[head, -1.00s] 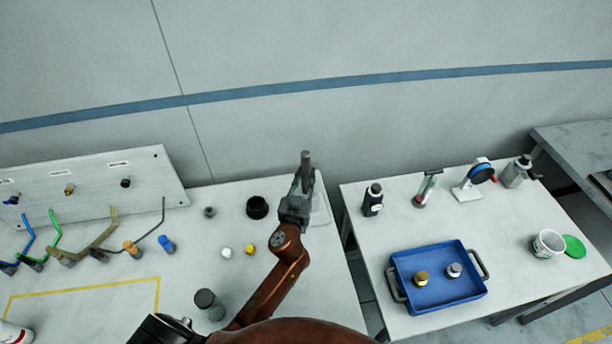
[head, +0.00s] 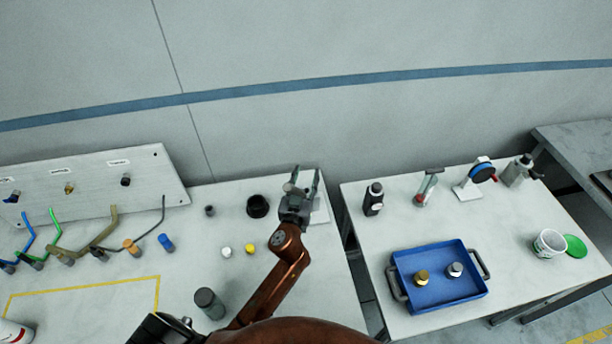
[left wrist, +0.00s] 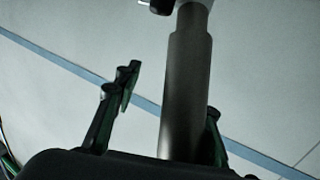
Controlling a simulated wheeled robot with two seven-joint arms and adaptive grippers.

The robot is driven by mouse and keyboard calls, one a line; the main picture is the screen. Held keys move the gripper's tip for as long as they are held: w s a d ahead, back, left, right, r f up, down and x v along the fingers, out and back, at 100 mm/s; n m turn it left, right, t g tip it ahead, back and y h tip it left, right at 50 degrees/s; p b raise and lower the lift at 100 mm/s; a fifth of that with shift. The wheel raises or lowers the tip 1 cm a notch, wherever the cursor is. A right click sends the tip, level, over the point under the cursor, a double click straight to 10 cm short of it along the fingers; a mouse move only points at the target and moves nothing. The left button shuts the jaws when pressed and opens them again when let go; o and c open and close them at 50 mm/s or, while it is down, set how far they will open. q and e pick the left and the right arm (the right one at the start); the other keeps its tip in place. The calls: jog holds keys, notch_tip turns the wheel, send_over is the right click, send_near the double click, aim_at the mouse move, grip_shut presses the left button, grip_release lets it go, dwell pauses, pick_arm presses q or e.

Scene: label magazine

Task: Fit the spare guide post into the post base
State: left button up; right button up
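My left gripper (head: 306,173) is open above the back right corner of the left table, its two fingers spread and pointing away. A short grey round piece (head: 290,187) shows by the left finger; it looks like the end of the guide post. In the left wrist view the stepped grey post (left wrist: 184,90) runs up between the spread fingers, nearer the right one; whether it touches that finger I cannot tell. The hand hides its foot. I cannot make out the post base with certainty. My right gripper is not in view.
A black ring (head: 257,206) stands left of the gripper, with white (head: 226,252) and yellow (head: 250,249) caps in front. A dark grey cylinder (head: 206,301) stands beside my forearm. A blue tray (head: 419,300) is on the right table, across a gap.

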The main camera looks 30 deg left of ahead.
aim_at(296, 192)
pick_arm(q)
jog(key=v, duration=1.2)
jog(key=shift+r+b, duration=0.3)
jog(key=shift+r, duration=0.1)
